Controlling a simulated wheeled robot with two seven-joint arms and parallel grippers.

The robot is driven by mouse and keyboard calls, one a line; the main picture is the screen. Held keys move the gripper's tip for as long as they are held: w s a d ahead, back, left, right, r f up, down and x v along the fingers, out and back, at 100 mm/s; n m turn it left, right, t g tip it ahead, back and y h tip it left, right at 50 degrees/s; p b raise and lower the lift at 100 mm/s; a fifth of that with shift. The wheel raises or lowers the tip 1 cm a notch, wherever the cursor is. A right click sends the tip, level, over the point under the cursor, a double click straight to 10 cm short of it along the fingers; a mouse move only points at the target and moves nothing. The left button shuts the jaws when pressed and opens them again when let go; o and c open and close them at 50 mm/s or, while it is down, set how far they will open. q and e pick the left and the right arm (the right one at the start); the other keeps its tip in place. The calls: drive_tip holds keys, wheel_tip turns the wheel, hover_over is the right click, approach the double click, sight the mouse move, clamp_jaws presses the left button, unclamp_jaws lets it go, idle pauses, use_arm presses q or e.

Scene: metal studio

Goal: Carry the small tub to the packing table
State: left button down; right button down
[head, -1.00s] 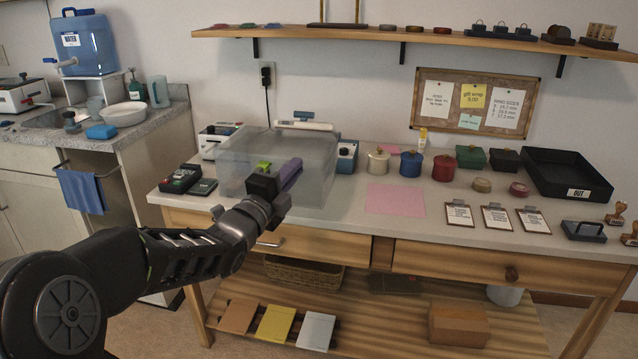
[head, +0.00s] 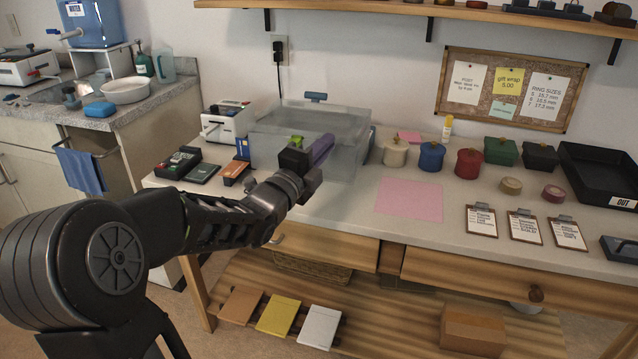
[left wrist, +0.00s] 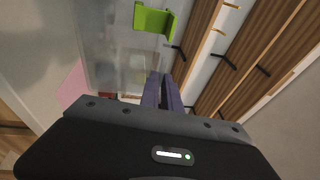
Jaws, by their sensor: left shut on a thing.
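A clear, see-through tub (head: 346,128) shows at the wooden worktable with the pale top (head: 345,207). My left gripper (head: 318,150), with purple fingers, is at the tub's near left side, shut on it. A small green piece (head: 297,142) shows beside the fingers. In the left wrist view the fingers (left wrist: 160,92) are close together, with the clear tub wall (left wrist: 115,45) and the green piece (left wrist: 154,20) beyond. I cannot tell whether the tub's bottom touches the table. My right gripper is out of view.
Lidded white (head: 396,152), blue (head: 431,157) and red (head: 468,163) pots stand right of the tub. A pink sheet (head: 409,200) lies in front of them. A card reader (head: 178,163) and a white machine (head: 228,124) are on the left. A black tray (head: 600,175) is at far right.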

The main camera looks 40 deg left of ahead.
use_arm(q)
wheel_tip(320, 180, down, 4)
drive_tip(key=shift+f, duration=0.25)
drive_tip(key=shift+f+b, duration=0.4)
drive_tip(key=shift+f, duration=1.5)
drive_tip(key=c, duration=1.6)
unclamp_jaws()
drive_tip(key=shift+s+f, duration=0.1)
drive_tip(key=shift+s, duration=0.05)
drive_tip(key=b, duration=0.4)
approach(331, 171)
drive_tip(key=s, duration=0.5)
drive_tip(key=shift+s+d+f, duration=0.15)
drive_tip(key=shift+d+f, duration=0.2)
drive_tip(key=shift+f, duration=0.1)
